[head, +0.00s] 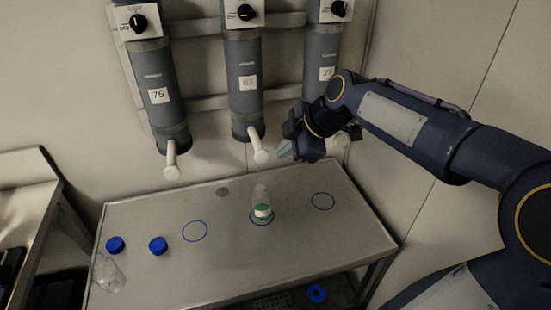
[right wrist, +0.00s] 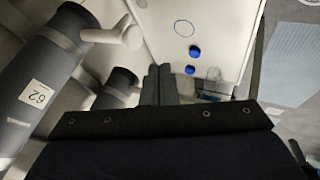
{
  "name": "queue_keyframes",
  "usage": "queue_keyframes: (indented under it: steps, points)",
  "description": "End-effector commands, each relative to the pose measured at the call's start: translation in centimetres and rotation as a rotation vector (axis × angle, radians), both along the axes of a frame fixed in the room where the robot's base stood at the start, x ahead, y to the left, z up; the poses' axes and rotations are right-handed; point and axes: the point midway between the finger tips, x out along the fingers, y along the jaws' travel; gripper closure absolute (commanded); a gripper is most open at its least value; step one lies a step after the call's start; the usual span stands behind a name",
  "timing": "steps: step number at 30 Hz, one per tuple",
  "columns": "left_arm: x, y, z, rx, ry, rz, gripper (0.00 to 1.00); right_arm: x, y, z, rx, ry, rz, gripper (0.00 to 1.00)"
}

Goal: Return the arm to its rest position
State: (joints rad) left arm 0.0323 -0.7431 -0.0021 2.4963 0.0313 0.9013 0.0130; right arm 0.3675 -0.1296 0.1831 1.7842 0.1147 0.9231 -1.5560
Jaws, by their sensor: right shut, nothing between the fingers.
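My right arm comes in from the right in the head view, bent and raised over the table's right side. My right gripper (head: 285,149) is shut and empty, held in the air close to the white spout of the middle dispenser (head: 246,85). In the right wrist view its dark fingers (right wrist: 160,84) are together with nothing between them. I cannot tell whether the fingers touch the spout. My left gripper is not in view.
A bottle with green contents (head: 263,209) stands on the table (head: 220,260) at the middle blue circle. Two blue caps (head: 158,246) and a clear bottle (head: 108,273) are at the left. Left (head: 158,95) and right dispensers (head: 324,60) hang beside the middle one.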

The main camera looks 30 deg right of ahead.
Motion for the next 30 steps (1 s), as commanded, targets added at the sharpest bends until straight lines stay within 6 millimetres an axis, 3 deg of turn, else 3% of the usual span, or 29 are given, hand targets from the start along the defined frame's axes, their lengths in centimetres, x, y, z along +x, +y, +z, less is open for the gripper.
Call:
queue_keyframes:
  steps: [6, 23, 26, 30]
  points:
    - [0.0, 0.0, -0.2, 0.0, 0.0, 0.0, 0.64, -0.8, -0.4, 1.2, 0.0, 0.001, 0.0, 1.0]
    - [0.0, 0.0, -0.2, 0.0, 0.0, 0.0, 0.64, -1.0, -0.3, 1.2, 0.004, 0.004, -0.004, 1.0]
    - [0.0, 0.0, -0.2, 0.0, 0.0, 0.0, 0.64, -2.2, 0.3, 0.9, 0.039, 0.026, -0.059, 1.0]
    - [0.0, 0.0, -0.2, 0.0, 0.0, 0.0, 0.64, -6.5, 2.5, -0.7, 0.18, 0.115, -0.278, 1.0]
